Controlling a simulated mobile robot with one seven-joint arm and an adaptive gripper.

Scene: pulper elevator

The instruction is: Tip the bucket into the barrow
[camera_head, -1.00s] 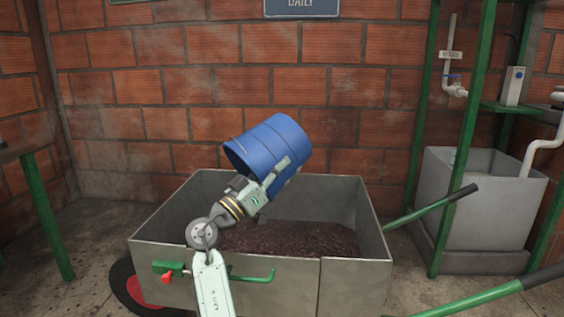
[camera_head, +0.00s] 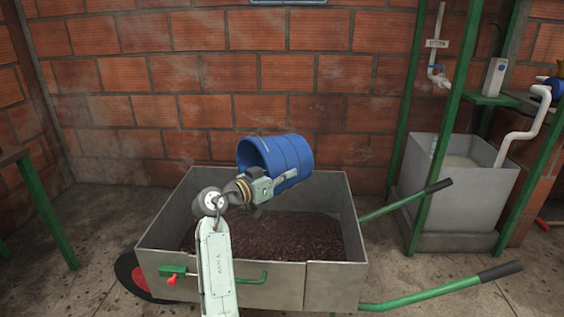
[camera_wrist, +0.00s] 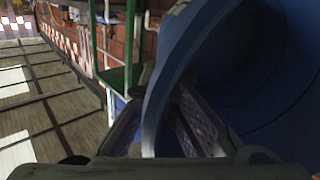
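The blue bucket (camera_head: 288,158) is held on its side above the back part of the barrow (camera_head: 335,288), roughly level, its mouth facing left. My gripper (camera_head: 288,177) is at the bucket's near side. In the wrist view, the bucket's rim and wall (camera_wrist: 165,75) pass between my two fingers (camera_wrist: 160,130), and the part of the blue inside in view looks bare. The deepest part of the bucket is dark. The grey metal barrow holds dark reddish-brown pulp (camera_head: 300,232) spread over its floor. No falling material shows.
A brick wall (camera_head: 210,90) stands behind the barrow. Green handles (camera_head: 440,290) stick out to the right, near a green post (camera_head: 445,130) and a grey water tank (camera_head: 460,190). A green-legged table (camera_head: 45,210) is at the left.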

